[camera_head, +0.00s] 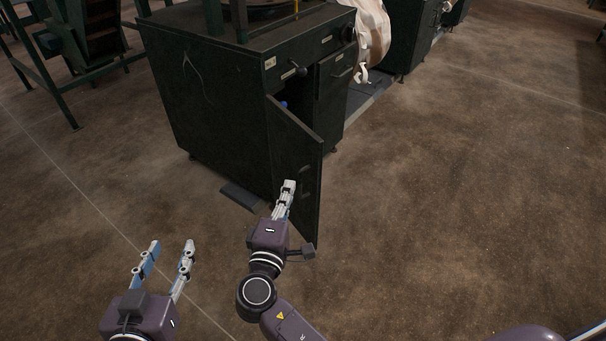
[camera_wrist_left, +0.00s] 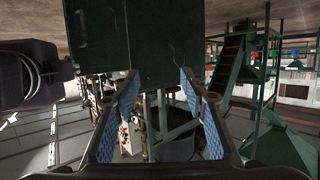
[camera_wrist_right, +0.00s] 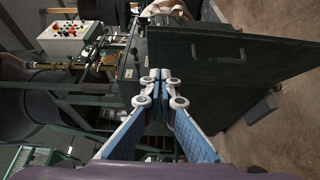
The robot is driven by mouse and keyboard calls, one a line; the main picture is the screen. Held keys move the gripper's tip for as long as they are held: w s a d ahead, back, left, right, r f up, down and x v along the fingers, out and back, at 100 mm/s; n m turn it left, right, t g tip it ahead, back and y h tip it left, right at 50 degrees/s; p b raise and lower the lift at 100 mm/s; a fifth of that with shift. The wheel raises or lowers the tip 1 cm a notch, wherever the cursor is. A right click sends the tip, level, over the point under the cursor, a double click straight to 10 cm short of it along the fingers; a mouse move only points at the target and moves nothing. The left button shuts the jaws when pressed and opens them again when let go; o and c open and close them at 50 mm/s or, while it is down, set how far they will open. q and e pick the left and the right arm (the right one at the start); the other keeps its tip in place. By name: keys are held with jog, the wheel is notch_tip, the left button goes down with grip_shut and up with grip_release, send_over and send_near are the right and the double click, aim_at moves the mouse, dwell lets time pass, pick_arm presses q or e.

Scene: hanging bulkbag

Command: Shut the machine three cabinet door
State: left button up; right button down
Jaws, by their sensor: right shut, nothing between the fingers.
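The dark green machine cabinet (camera_head: 205,105) stands at the top centre of the head view. Its door (camera_head: 290,150) hangs open, swung out towards me, with a handle on the face I see. The door and its handle also show in the right wrist view (camera_wrist_right: 240,75). My right gripper (camera_head: 289,185) is shut and empty, in front of the door's handle face in the head view; I cannot tell whether it touches. My left gripper (camera_head: 172,243) is open and empty, lower left, well away from the door. A dark panel (camera_wrist_left: 125,45) shows beyond its fingers in the left wrist view.
A flat dark plate (camera_head: 241,196) lies on the floor by the cabinet's base. A white bulk bag (camera_head: 370,35) hangs behind the cabinet. A green metal frame (camera_head: 50,70) stands at upper left. The brown floor to the right is clear.

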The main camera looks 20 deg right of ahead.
jog(key=b, duration=0.2)
send_near(313, 146)
jog(key=w+a, duration=0.1)
jog(key=w, duration=0.3)
pick_arm(q)
notch_tip(313, 146, up, 10)
jog(key=w+d+t+h, duration=0.1)
jog(key=t, duration=0.3)
jog(key=shift+w+d+f+t+h, duration=0.2)
jog(key=shift+d+t+h, duration=0.1)
jog(key=shift+t+h, duration=0.1)
pick_arm(e)
jog(key=shift+w+d, duration=0.3)
jog(key=shift+d, duration=0.6)
jog(key=shift+w+d, duration=0.35)
jog(key=shift+d, duration=0.55)
jog(key=shift+d, duration=0.1)
